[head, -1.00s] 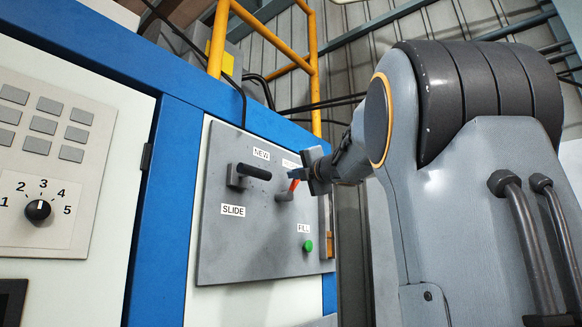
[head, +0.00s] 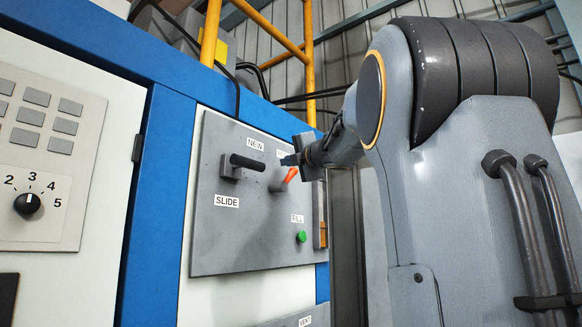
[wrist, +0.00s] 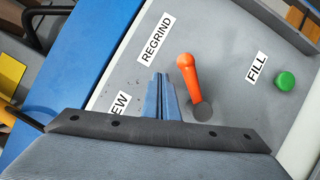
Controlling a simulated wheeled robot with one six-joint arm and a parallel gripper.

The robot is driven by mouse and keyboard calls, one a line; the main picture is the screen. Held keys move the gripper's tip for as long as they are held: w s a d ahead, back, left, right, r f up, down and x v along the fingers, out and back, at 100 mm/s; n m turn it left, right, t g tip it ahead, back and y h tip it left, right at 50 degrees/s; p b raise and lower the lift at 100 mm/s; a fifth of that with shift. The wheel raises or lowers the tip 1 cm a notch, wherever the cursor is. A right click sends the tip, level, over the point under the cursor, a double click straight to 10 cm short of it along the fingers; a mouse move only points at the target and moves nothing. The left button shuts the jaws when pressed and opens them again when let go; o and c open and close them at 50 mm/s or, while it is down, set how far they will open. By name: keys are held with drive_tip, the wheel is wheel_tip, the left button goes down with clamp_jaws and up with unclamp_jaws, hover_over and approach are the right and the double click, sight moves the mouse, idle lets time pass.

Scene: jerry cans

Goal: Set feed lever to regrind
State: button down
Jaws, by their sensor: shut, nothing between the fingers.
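The feed lever (head: 289,176) has an orange grip on a grey pivot on the grey panel. In the head view it leans up and right, towards a label partly hidden by my gripper. In the wrist view the lever (wrist: 189,78) leans towards the REGRIND label (wrist: 155,39). The NEW label (head: 255,144) is up and left of the lever; it is partly covered in the wrist view. My gripper (head: 285,160) is shut and empty at the lever's upper end. In the wrist view its fingertips (wrist: 160,80) are left of the lever, with a small gap in the picture.
A black slide handle (head: 248,162) sticks out left of the lever, above the SLIDE label (head: 227,201). A green FILL button (head: 301,237) is below right. A numbered dial (head: 27,203) is on the cabinet at left. Yellow rails (head: 310,60) stand behind.

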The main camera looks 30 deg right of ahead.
drive_tip(key=s+a+r+b, duration=0.1)
drive_tip(key=s+r, duration=0.3)
drive_tip(key=s, duration=0.5)
drive_tip(key=shift+s+a+r+b, duration=0.15)
drive_tip(key=shift+s+b, duration=0.25)
drive_tip(key=shift+b, duration=0.2)
